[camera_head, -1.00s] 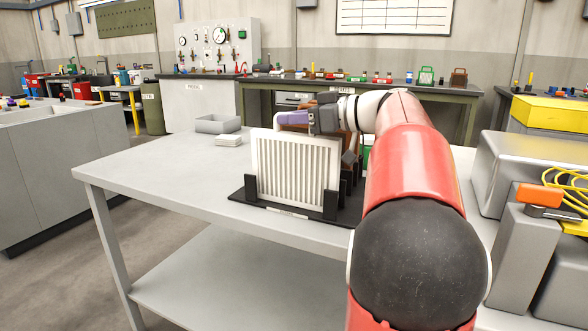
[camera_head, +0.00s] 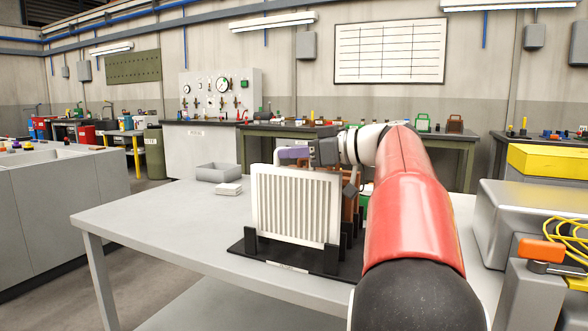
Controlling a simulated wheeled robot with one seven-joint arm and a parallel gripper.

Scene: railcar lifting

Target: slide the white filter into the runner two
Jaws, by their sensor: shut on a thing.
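The white filter (camera_head: 296,205) is an upright pleated panel in a pale frame. It stands over the front of a black rack (camera_head: 290,262), with its lower corners behind or between the front posts. My gripper (camera_head: 292,153) is at its top edge and is shut on it, apparently at the white handle. The exact contact is partly hidden. The rack's further slots are mostly hidden behind the filter and my arm. I cannot tell which slot is runner two.
A brown-orange panel (camera_head: 349,206) stands behind the filter. A grey tray (camera_head: 218,173) and a small white stack (camera_head: 229,189) lie on the table to the left. Grey boxes (camera_head: 505,225) stand at right. The table's left part (camera_head: 150,218) is clear.

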